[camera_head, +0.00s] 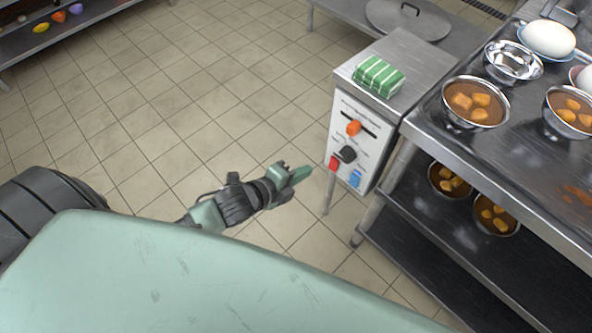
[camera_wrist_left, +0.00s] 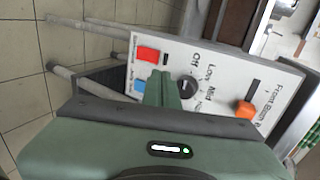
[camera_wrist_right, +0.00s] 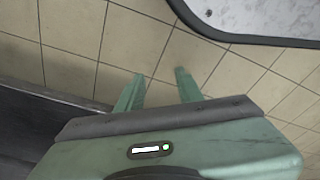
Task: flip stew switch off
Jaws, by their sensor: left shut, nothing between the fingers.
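The control box (camera_head: 381,130) has a white front panel. The panel carries an orange slider knob (camera_head: 354,128), a black dial (camera_head: 348,154), a red switch (camera_head: 333,163) and a blue switch (camera_head: 355,178). The labels at the two switches are too small to read. My left gripper (camera_head: 306,172) is shut and empty, pointing at the panel from the left, close to the red switch. In the left wrist view its fingertips (camera_wrist_left: 160,80) lie between the red switch (camera_wrist_left: 147,54), the blue switch (camera_wrist_left: 139,85) and the dial (camera_wrist_left: 187,88); contact is unclear. My right gripper (camera_wrist_right: 160,74) is open and empty.
A green-striped folded cloth (camera_head: 379,76) lies on the box. To the right, a metal counter (camera_head: 440,150) holds bowls of stew (camera_head: 476,103), with more on the shelf below. A lid (camera_head: 408,18) lies behind. The tiled floor (camera_head: 190,110) left of the box is clear.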

